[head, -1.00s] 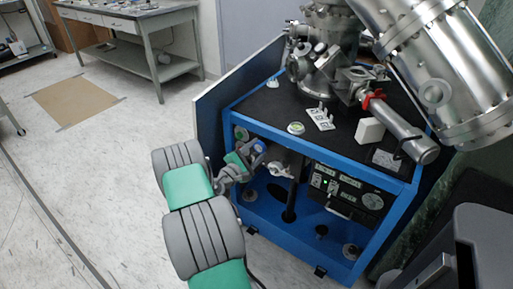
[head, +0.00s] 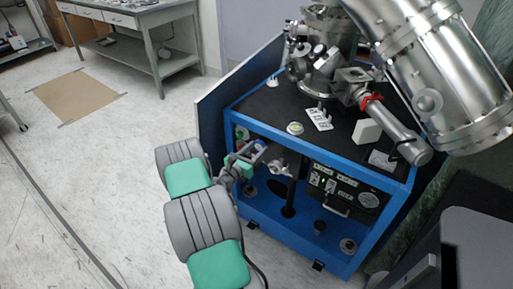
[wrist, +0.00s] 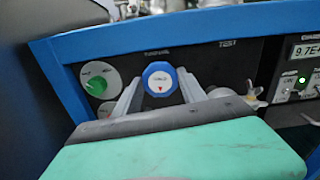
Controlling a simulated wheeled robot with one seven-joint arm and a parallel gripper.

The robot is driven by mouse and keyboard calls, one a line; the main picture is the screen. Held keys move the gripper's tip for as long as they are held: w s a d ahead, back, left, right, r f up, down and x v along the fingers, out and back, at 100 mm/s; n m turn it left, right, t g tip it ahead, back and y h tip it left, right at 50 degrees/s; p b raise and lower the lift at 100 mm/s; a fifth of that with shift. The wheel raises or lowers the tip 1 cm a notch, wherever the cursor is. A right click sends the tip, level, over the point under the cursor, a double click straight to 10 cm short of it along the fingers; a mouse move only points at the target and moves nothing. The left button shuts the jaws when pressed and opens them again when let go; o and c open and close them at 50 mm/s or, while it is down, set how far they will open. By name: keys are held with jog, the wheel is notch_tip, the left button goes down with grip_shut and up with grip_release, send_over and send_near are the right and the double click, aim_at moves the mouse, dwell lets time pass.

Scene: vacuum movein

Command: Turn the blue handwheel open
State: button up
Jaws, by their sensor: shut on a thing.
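The blue handwheel (wrist: 160,79) is a small round knob with a white label face and a red mark near its lower edge. It sits on the dark front panel in the wrist view. My gripper (wrist: 160,84) has one pale finger on each side of it and is shut on it. In the head view, my gripper (head: 256,158) reaches the upper left of the cabinet's open front. There the handwheel (head: 260,145) is small and partly hidden by the gripper.
A green knob (wrist: 96,84) on a round plate is left of the handwheel. A metal fitting with a wing-shaped handle (wrist: 249,97) is to its right. The blue cabinet (head: 290,228) carries metal vacuum parts on top. Open floor (head: 75,185) lies to the left.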

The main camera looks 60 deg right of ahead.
jog(key=n+p, duration=0.1)
jog(key=n, duration=0.5)
jog(key=n+p, duration=0.2)
jog(key=n, duration=0.4)
jog(key=shift+f, duration=0.1)
dwell(0.4)
jog(key=o, duration=1.4)
jog(key=shift+c, duration=0.2)
